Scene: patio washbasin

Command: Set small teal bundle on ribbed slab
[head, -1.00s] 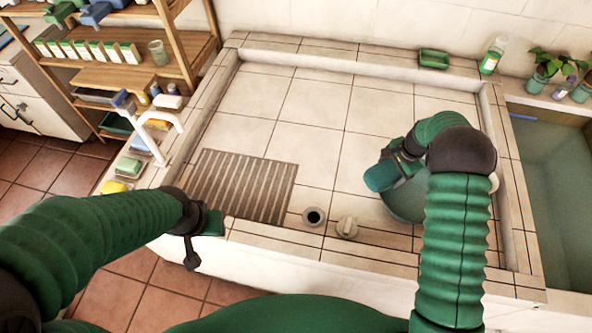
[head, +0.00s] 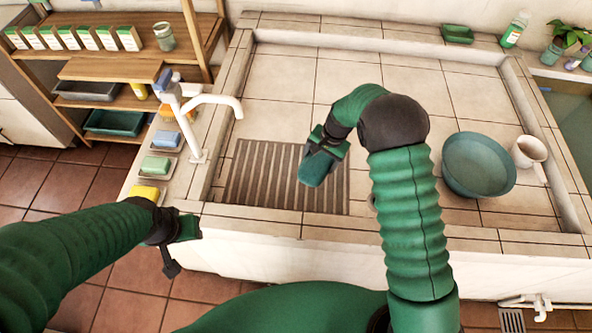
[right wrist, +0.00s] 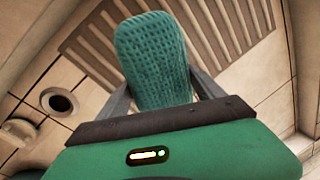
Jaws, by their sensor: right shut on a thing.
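The small teal bundle (head: 315,168) is a rounded, knitted-looking cloth; it also shows close up in the right wrist view (right wrist: 153,60). My right gripper (head: 326,146) is shut on it, with a finger on each side in the right wrist view (right wrist: 160,92). The bundle is over the right part of the ribbed slab (head: 262,178), a brown-grey grooved panel set in the tiled basin. Whether it touches the slab I cannot tell. My left gripper (head: 186,230) is by the basin's front left edge, away from the slab; its jaws do not show clearly.
A teal bowl (head: 478,165) and a white mug (head: 529,151) stand on the tiles at the right. A white tap (head: 196,125) and soap dishes line the left rim. A drain hole (right wrist: 60,102) lies beside the slab. The tiles behind the slab are clear.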

